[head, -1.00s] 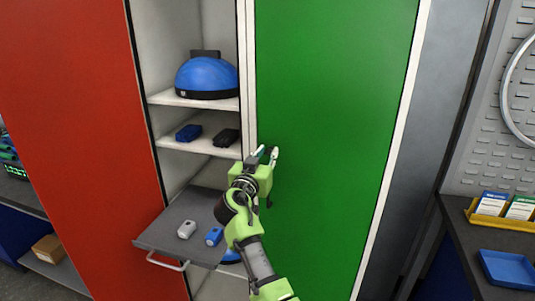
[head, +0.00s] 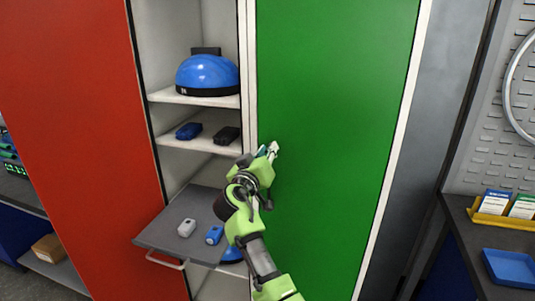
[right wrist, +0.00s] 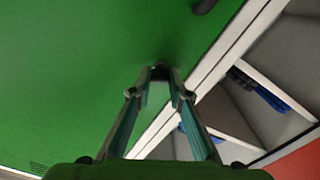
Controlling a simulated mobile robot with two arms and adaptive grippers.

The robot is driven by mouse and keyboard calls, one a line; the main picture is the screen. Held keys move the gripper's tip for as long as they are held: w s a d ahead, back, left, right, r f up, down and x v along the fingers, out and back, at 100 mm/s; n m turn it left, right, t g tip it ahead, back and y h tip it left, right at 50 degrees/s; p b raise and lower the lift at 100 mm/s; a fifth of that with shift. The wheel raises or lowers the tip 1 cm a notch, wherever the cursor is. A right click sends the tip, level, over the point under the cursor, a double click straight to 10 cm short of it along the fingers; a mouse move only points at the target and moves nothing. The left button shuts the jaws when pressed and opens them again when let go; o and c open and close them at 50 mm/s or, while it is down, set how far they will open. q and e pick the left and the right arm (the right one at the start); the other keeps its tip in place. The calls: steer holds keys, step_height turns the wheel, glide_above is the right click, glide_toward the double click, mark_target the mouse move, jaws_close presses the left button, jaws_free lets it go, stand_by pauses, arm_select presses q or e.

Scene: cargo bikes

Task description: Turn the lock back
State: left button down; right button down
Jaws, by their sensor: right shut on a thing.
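The tall green door (head: 335,110) is shut, at the right of an open cabinet section. My right gripper (head: 269,151) is at the left edge area of this door. In the right wrist view its two fingers (right wrist: 160,76) close on a small dark lock knob (right wrist: 160,70) on the green face. The lock is mostly hidden by the fingers, so its exact angle cannot be told. In the head view the gripper hides the lock. My left gripper is not in view.
A red door (head: 75,130) stands left; a workbench with a blue tray (head: 510,268) stands right.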

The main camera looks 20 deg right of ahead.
steer(key=shift+w+n+p, duration=0.1)
steer(key=shift+n+p, duration=1.95)
steer(key=shift+n, duration=4.35)
steer(key=c, duration=1.9)
jaws_free()
steer(key=shift+w+f, duration=0.1)
